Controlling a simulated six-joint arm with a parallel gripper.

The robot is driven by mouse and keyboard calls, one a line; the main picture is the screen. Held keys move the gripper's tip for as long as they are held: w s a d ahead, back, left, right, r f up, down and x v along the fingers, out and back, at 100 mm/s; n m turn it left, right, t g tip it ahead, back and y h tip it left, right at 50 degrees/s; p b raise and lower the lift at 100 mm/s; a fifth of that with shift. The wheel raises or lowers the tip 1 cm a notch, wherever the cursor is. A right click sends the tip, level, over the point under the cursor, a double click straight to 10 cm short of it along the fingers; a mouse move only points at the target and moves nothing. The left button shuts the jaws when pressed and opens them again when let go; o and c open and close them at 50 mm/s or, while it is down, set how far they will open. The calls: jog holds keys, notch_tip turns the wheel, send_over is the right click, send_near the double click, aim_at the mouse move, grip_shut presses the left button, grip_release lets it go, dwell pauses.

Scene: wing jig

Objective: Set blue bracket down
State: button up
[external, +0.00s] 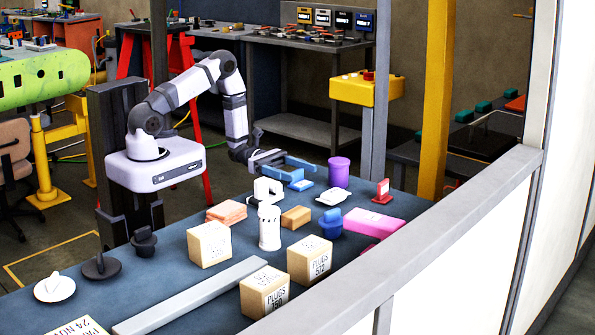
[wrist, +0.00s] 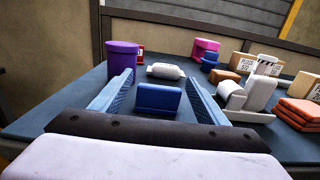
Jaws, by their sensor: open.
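A blue bracket (wrist: 158,99) stands on the table between the two fingers in the wrist view, with gaps on both sides. In the external view it appears as a blue piece (external: 301,185) just under the fingers, partly hidden by them. My gripper (external: 302,169) is open and low over the far part of the table. In the wrist view its blue fingers (wrist: 160,76) straddle the bracket without visibly gripping it. Another, darker blue part (external: 331,222) stands farther off, in front of the pink block.
A white bracket-like part (external: 266,190), orange pieces (external: 227,212), a white cylinder (external: 269,228) and cardboard boxes (external: 310,260) crowd the nearer side. A pink block (external: 373,222) lies near the rail.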

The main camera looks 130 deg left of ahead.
jog(key=s+b, duration=0.2)
jog(key=s, duration=0.4)
jog(key=shift+s+f+b, duration=0.15)
jog(key=shift+b, duration=0.25)
jog(key=shift+o, duration=0.5)
jog(key=shift+s+d, duration=0.1)
jog(key=shift+s, duration=0.45)
